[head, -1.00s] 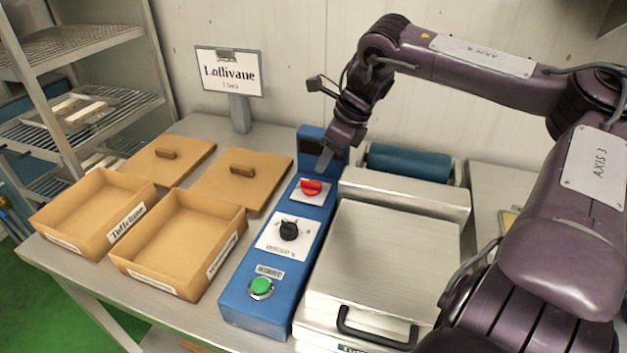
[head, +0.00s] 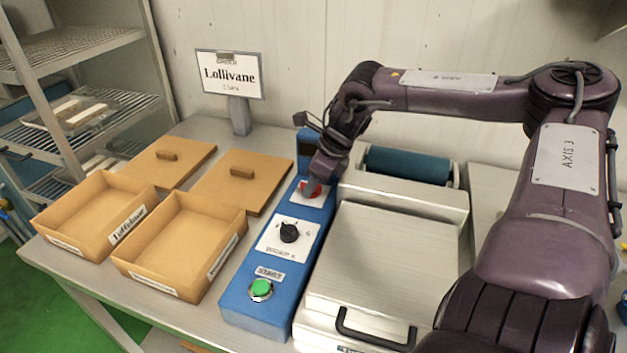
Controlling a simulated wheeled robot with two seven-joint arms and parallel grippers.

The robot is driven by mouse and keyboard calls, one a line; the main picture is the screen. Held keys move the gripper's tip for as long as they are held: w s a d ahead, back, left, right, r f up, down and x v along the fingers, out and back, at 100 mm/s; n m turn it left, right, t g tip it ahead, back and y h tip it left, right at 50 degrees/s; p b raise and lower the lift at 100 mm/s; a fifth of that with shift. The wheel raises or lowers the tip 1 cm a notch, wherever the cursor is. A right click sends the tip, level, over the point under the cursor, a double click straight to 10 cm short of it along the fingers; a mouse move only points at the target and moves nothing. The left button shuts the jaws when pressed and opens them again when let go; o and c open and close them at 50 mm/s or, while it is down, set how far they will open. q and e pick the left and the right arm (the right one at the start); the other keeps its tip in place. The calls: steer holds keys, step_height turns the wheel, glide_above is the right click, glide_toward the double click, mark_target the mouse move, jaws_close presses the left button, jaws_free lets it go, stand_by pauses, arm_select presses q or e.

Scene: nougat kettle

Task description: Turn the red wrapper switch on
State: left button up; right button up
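The red wrapper switch (head: 317,188) sits on a white plate near the far end of the blue control box (head: 251,310). My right gripper (head: 308,190) is down at the switch, its fingertip end over the left part of it. The gripper hides part of the switch, so its angle is hard to tell. I cannot tell whether the fingers are open or closed around it. My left gripper is not in view.
A black knob (head: 289,232) and a green button (head: 261,288) are nearer on the box. A metal lidded machine (head: 385,255) with a blue roller (head: 408,165) stands right.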

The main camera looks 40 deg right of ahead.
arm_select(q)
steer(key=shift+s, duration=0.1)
arm_select(e)
steer(key=shift+c, duration=0.2)
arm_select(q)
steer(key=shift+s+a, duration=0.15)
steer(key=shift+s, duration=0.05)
arm_select(e)
jaws_close()
